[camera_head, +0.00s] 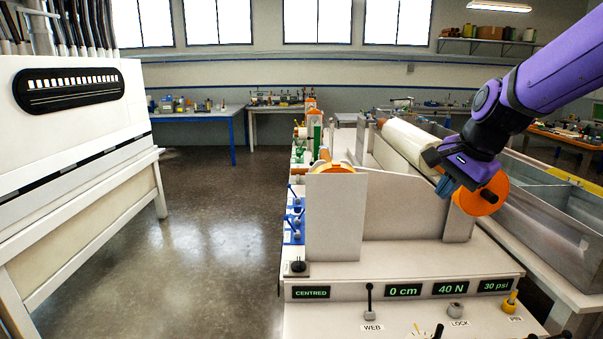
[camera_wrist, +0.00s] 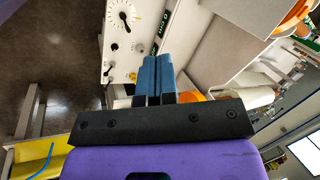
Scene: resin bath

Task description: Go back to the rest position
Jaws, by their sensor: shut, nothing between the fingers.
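My gripper (camera_head: 447,188) is at the end of the purple arm, at the right of the head view, in front of the pale roll (camera_head: 408,140) and its orange end disc (camera_head: 484,198). I cannot tell whether it touches them. In the wrist view the two blue fingers (camera_wrist: 153,76) lie side by side, closed, with nothing between them. The machine's front panel has lit displays reading "CENTRED" (camera_head: 311,293), "0 cm" (camera_head: 403,291), "40 N" (camera_head: 450,288) and "30 psi" (camera_head: 495,286). Below them are the WEB lever (camera_head: 369,300), LOCK knob (camera_head: 455,310) and yellow PIN (camera_head: 510,303).
A long metal trough (camera_head: 560,218) runs along the right, beside the arm. An upright white plate (camera_head: 335,217) stands at the machine's front left. A large white cabinet (camera_head: 75,130) is at the left. The floor (camera_head: 205,225) between cabinet and machine is clear.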

